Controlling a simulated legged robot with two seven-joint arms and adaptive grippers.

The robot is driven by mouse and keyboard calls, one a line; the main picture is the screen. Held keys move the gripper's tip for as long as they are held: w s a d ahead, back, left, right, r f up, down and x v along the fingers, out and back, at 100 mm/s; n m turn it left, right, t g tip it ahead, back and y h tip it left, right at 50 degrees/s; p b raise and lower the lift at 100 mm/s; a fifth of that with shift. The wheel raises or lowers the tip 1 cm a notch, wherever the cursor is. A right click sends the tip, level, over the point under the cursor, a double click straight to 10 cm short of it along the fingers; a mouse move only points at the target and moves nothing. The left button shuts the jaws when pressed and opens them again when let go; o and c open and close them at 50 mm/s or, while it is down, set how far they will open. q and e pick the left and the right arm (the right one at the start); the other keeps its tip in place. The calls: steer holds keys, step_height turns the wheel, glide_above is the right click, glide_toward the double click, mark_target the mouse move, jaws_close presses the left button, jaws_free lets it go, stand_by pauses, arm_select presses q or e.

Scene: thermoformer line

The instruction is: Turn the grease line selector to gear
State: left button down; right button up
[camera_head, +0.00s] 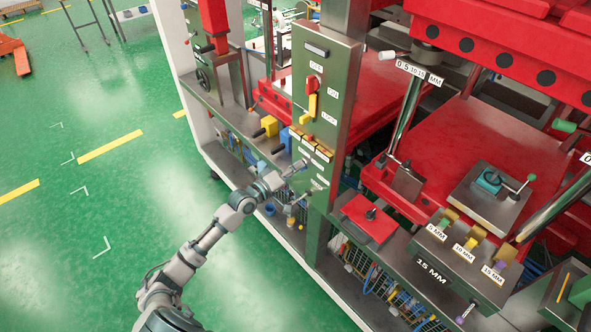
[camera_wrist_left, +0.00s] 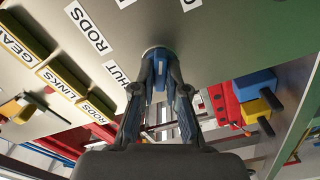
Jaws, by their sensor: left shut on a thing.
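The grease line selector (camera_wrist_left: 156,53) is on the lower part of the grey-green panel (camera_head: 334,72), with a round base on the panel face. My left gripper (camera_head: 297,168) reaches it from the lower left. In the left wrist view its fingers (camera_wrist_left: 160,80) are shut on the selector and hide most of the handle. White labels surround the selector: RODS (camera_wrist_left: 88,27), a partly covered one that seems to read SHUT (camera_wrist_left: 117,73), and others cut off at the top edge. I cannot read which position the selector points to. My right gripper is in neither view.
Higher on the panel are a red rotary switch (camera_head: 313,84) and a yellow lever (camera_head: 309,108). Slots labelled GEAR, LINKS and RODS (camera_wrist_left: 58,78) lie beside the selector. Blue and yellow blocks (camera_wrist_left: 254,85) stand near the gripper. Green floor (camera_head: 110,200) is open at left.

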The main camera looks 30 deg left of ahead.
arm_select(q)
steer(key=shift+s+d+f+m, duration=0.1)
steer(key=shift+f+m, duration=0.2)
steer(key=shift+m, duration=0.5)
steer(key=shift+s+d+f+m, duration=0.1)
steer(key=shift+f+m, duration=0.15)
steer(key=shift+m, duration=0.55)
steer(key=shift+b, duration=0.3)
steer(key=c, duration=1.3)
jaws_free()
steer(key=shift+c, duration=0.2)
steer(key=shift+o, duration=0.7)
steer(key=shift+w+a+r, duration=0.1)
steer(key=shift+w+r, duration=0.1)
steer(key=v, duration=1.2)
steer(key=shift+a+f, duration=0.1)
